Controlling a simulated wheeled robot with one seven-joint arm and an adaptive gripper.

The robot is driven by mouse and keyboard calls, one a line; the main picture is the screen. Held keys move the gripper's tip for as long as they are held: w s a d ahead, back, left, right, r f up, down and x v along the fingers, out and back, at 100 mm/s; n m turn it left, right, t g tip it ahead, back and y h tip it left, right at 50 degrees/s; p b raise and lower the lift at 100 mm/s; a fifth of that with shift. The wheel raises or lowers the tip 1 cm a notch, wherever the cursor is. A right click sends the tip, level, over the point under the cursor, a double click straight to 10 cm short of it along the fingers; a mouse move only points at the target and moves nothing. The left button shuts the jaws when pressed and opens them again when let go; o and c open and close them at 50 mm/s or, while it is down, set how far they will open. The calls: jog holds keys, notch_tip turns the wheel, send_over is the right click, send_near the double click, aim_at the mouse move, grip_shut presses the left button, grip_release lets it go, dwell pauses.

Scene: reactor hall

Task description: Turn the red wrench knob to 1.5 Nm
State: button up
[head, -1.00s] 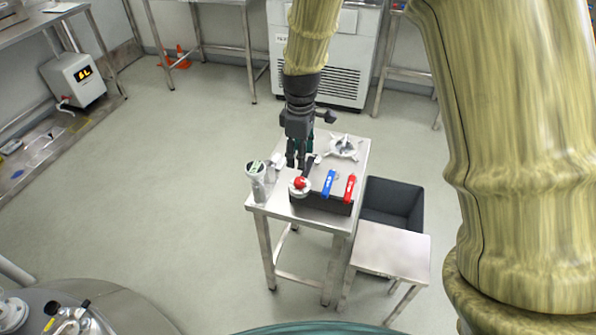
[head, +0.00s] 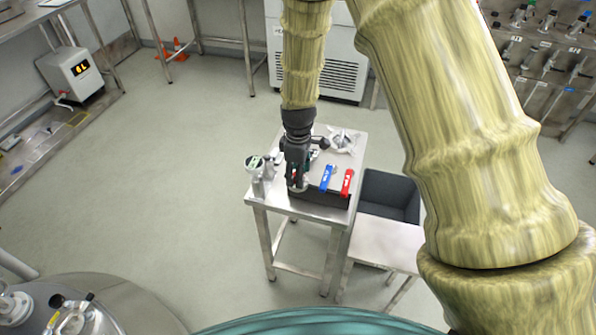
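A red wrench (head: 347,183) stands at the right end of a dark block (head: 322,198) on the small steel table (head: 264,197), with a pale mark on its face. A blue wrench (head: 326,178) is to its left. My gripper (head: 297,182) points down at the block's left end, left of both wrenches. It covers the round red-topped part seen there earlier; only a trace of red shows between its dark links. Whether the fingers touch or grip that part cannot be told. Any scale or number is too small to read.
A pale spoked stand (head: 343,140) is at the back right. A dark bin (head: 391,191) and lower steel table (head: 382,242) stand right. Floor to the left is clear.

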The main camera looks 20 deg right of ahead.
jog(key=shift+f, duration=0.1)
jog(key=c, duration=1.1)
jog(key=shift+o, duration=0.2)
jog(key=shift+m, duration=0.3)
jog(key=m+p, duration=0.1)
jog(key=m, duration=0.4)
jog(key=m+p, duration=0.1)
jog(key=m, duration=0.5)
